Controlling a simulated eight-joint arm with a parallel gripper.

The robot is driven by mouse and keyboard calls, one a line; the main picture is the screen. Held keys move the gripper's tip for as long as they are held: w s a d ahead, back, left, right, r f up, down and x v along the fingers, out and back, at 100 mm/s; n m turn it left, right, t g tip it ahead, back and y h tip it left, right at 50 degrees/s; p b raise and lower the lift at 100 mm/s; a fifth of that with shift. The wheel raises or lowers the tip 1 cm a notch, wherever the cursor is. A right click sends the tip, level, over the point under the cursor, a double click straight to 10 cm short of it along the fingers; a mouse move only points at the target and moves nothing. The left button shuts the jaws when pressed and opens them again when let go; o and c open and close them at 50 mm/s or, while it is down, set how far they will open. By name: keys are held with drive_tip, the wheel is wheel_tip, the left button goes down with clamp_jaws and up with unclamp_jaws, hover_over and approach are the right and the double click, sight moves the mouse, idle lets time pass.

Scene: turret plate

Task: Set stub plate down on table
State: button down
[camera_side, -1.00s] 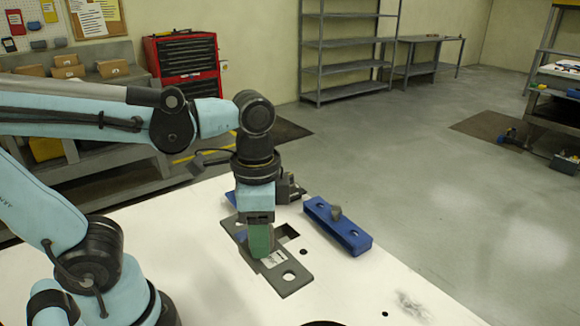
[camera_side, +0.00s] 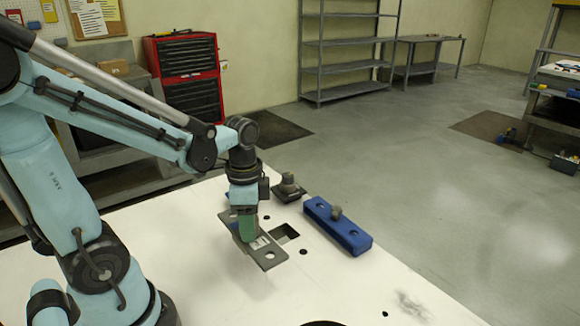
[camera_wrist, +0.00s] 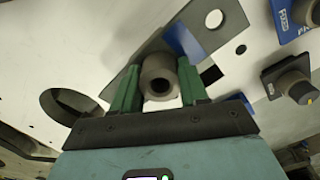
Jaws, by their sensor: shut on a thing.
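The stub plate (camera_side: 270,256) is a grey flat plate with a round hole near its front end. My gripper (camera_side: 246,232) is shut on its upright stub. In the wrist view the green fingers (camera_wrist: 160,88) stand on either side of the round stub (camera_wrist: 160,72), and the holed end of the plate (camera_wrist: 205,28) extends to the upper right. The white table (camera_side: 340,295) lies under the plate. A faint shadow shows in front of the plate, but I cannot tell for sure whether its underside touches the table. The fingers hide part of the plate.
A square opening (camera_side: 286,231) in the table lies just right of the plate. A long blue block (camera_side: 338,228) with a grey knob stands further right. A dark knobbed plate (camera_side: 288,188) sits behind. The front right of the table is mostly clear, with small holes.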

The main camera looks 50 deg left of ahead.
drive_tip(key=shift+f, duration=1.85)
drive_tip(key=shift+f, duration=0.1)
drive_tip(key=c, duration=0.6)
unclamp_jaws()
wheel_tip(320, 180, up, 12)
drive_tip(key=d+n+t, duration=0.1)
drive_tip(key=t, duration=0.1)
drive_tip(key=w+d+f+n+t, duration=0.1)
drive_tip(key=d+n, duration=0.1)
drive_tip(key=w+d+n+t, duration=0.1)
drive_tip(key=n+t, duration=0.1)
drive_tip(key=shift+d+f+t, duration=0.2)
drive_tip(key=shift+d+t, duration=0.1)
drive_tip(key=shift+w+d+n+t, duration=0.2)
drive_tip(key=shift+d+n+t, duration=0.35)
drive_tip(key=shift+n+t, duration=0.3)
